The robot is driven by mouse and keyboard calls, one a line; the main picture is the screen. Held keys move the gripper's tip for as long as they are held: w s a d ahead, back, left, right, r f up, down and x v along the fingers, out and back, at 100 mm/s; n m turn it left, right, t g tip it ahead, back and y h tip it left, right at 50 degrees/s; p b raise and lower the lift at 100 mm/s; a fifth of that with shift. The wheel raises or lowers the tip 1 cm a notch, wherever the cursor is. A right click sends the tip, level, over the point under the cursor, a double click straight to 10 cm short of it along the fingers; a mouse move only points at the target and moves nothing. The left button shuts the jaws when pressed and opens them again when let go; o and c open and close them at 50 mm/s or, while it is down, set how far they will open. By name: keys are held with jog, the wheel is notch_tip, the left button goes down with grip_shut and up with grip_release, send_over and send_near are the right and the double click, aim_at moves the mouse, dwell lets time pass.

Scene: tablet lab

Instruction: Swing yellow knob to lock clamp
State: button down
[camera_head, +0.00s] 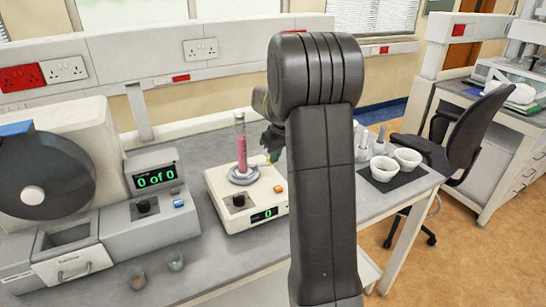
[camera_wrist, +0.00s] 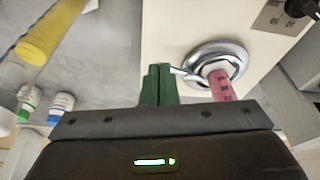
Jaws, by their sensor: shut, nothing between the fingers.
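A cream vortex-style device (camera_head: 222,203) stands on the bench with a metal clamp ring (camera_head: 242,176) on top. A tube of pink liquid (camera_head: 241,152) stands upright in the ring. The ring (camera_wrist: 207,58) and pink tube (camera_wrist: 221,86) also show in the wrist view. A thin metal lever (camera_wrist: 179,71) runs from the ring to my green fingertips. My gripper (camera_wrist: 159,70) is shut and empty, its tips at the lever's outer end; I cannot tell whether they touch. A tiny yellow spot (camera_head: 268,158) shows beside my gripper in the head view; the knob is not clear in the wrist view.
A counting machine (camera_head: 150,212) stands left of the device. Two white bowls (camera_head: 384,169) sit on a dark mat to the right. Small capped bottles (camera_wrist: 61,106) and a yellow-ended cylinder (camera_wrist: 45,38) show left in the wrist view. My arm hides the middle bench.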

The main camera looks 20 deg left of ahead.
jog(key=shift+w+a+n, duration=0.1)
jog(key=shift+w+n, duration=0.25)
jog(key=shift+n, duration=0.05)
jog(key=shift+s, duration=0.1)
jog(key=shift+s+a, duration=0.55)
jog(key=shift+a, duration=0.05)
